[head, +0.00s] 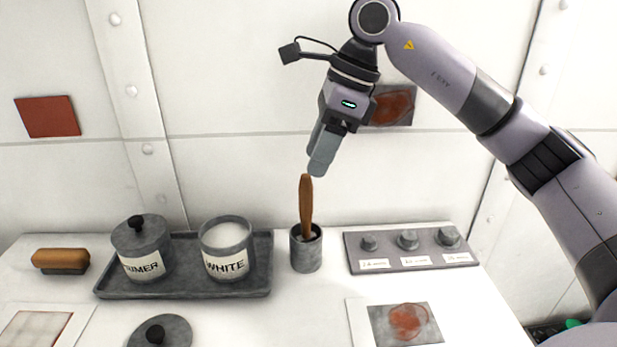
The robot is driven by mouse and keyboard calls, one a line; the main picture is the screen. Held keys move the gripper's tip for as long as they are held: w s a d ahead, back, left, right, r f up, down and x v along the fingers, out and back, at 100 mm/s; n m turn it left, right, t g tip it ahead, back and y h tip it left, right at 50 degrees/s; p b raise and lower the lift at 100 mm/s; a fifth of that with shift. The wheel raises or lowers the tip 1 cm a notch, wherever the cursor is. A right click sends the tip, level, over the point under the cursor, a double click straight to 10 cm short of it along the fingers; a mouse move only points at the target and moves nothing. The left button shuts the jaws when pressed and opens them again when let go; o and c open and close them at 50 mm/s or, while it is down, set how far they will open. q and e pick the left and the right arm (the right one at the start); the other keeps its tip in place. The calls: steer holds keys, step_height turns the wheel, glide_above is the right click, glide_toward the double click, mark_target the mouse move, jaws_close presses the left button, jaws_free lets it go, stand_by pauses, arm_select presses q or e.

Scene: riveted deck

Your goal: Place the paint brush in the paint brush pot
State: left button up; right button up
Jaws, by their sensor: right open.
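The paint brush (306,205) stands upright in the small grey paint brush pot (306,255), its brown wooden handle sticking up and its lower end hidden inside the pot. My right gripper (318,168) is open, pointing down, with its fingertips just above the top of the handle. From this angle I cannot tell whether the fingers still touch the handle. My left gripper is not in view.
A grey tray (185,289) left of the pot holds a lidded primer pot (142,250) and an open white paint pot (227,250). A weight block (410,252) stands to the right. A wooden-backed brush (61,260) and a loose lid (160,333) lie on the left.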

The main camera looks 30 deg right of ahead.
steer(key=shift+v, duration=2.75)
steer(key=shift+f, duration=0.1)
